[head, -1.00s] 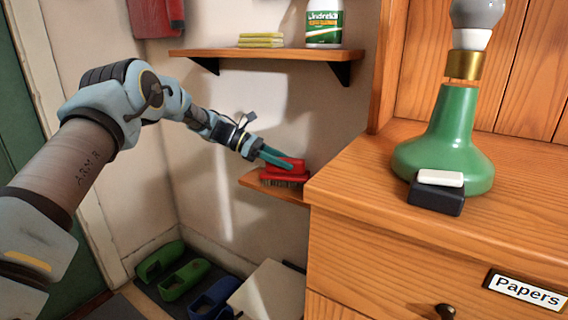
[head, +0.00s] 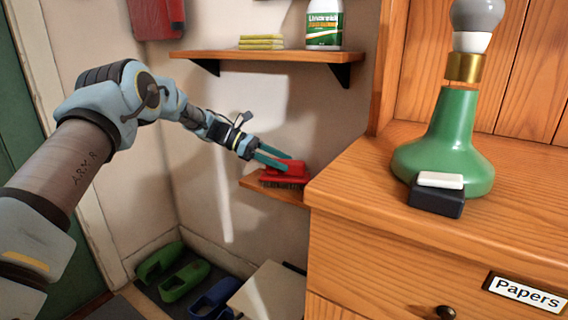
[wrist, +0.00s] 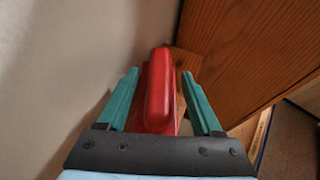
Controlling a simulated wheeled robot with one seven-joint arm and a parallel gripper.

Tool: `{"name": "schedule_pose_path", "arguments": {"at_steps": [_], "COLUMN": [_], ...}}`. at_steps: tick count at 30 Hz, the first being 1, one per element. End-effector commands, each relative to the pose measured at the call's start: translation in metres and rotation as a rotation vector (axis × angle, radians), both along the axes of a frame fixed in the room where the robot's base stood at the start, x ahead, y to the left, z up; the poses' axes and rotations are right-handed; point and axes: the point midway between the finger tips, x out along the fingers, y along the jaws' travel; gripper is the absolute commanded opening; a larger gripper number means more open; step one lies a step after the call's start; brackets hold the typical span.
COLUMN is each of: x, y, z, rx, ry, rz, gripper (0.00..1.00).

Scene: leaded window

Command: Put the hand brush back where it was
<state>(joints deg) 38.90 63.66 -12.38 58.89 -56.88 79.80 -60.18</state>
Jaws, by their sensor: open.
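The red hand brush (head: 286,173) with dark bristles rests bristles down on the small low wooden shelf (head: 258,187), beside the dresser. My gripper (head: 277,157) is at the brush, its two teal fingers spread. In the wrist view the brush's red handle (wrist: 160,92) lies between the open fingers (wrist: 162,82), with a gap on each side. The handle points away from my gripper. The bristles are hidden in the wrist view.
An upper shelf (head: 265,55) holds yellow sponges (head: 262,42) and a white-green bottle (head: 324,25). The wooden dresser (head: 400,230) stands close on the right, with a green lamp (head: 445,150) on top. The wall is close on the left in the wrist view. Clogs (head: 185,280) lie on the floor.

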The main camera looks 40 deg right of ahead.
Motion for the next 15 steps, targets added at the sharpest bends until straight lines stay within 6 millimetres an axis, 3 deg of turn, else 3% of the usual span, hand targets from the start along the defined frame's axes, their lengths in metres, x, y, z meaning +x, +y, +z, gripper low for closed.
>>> {"name": "schedule_pose_path", "arguments": {"at_steps": [9, 15], "x": [0.05, 0.072], "y": [0.037, 0.054], "z": [0.026, 0.037], "rx": [-0.001, 0.0], "ry": [-0.001, 0.001], "rz": [0.004, 0.002], "gripper": [0.67, 0.67]}}
